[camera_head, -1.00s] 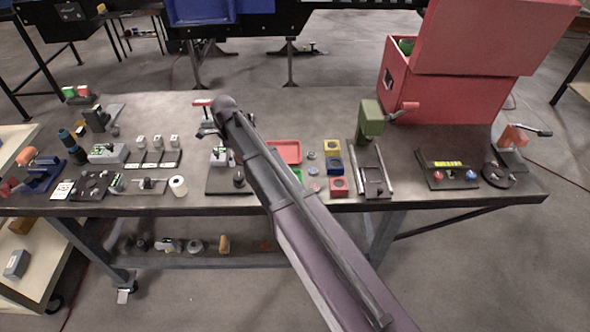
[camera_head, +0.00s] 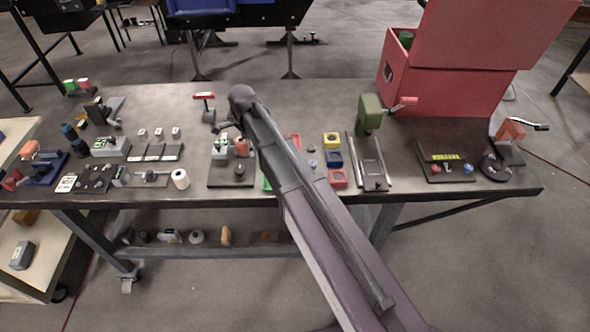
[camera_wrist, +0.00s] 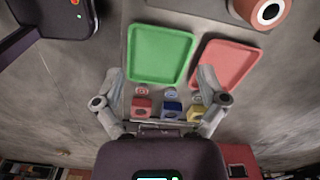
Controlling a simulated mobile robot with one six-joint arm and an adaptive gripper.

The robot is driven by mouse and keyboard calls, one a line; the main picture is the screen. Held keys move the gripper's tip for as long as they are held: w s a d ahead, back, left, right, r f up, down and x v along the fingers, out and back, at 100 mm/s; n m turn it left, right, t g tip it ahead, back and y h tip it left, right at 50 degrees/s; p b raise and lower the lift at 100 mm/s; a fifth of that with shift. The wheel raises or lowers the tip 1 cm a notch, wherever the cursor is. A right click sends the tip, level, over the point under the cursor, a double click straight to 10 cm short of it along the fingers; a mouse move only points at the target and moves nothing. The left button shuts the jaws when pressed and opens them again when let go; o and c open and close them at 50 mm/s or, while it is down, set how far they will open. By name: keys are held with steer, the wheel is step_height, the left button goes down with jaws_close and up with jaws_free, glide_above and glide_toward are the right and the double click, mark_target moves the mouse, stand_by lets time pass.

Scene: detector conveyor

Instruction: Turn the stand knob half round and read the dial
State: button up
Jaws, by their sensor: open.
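A stand with a dark base plate (camera_head: 218,182) is on the workbench, left of my arm in the head view. It carries a small grey unit with a green and white face (camera_head: 220,147), which may be the dial; no reading is legible. A dark round knob (camera_head: 239,170) rises from the front of the plate. My gripper (camera_wrist: 161,76) is open and empty in the wrist view, its fingers spread above the bench over the trays and colored blocks. In the head view my arm hides most of it, near the stand's back. I cannot see it touching the knob.
A green tray (camera_wrist: 160,56) and a red tray (camera_wrist: 226,66) lie below my gripper. Red (camera_head: 338,177), blue (camera_head: 335,159) and yellow (camera_head: 332,141) blocks stand right of my arm. A red-handled tool (camera_head: 205,97) stands behind the stand. A large red box (camera_head: 450,90) is at back right.

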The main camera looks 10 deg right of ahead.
steer(key=s+d+f+n+b, duration=0.2)
steer(key=s+d+n, duration=0.1)
steer(key=d, duration=0.4)
steer(key=s+d+f+n+b, duration=0.2)
steer(key=s+d+n, duration=0.2)
steer(key=d+n, duration=0.1)
steer(key=shift+s+d, duration=0.3)
steer(key=shift+d, duration=0.6)
steer(key=s+d+f+n+b, duration=0.3)
steer(key=s+d+n, duration=0.5)
steer(key=s+d, duration=0.1)
steer(key=shift+s+d+f, duration=0.2)
steer(key=shift+d+f, duration=0.15)
steer(key=shift+d, duration=0.1)
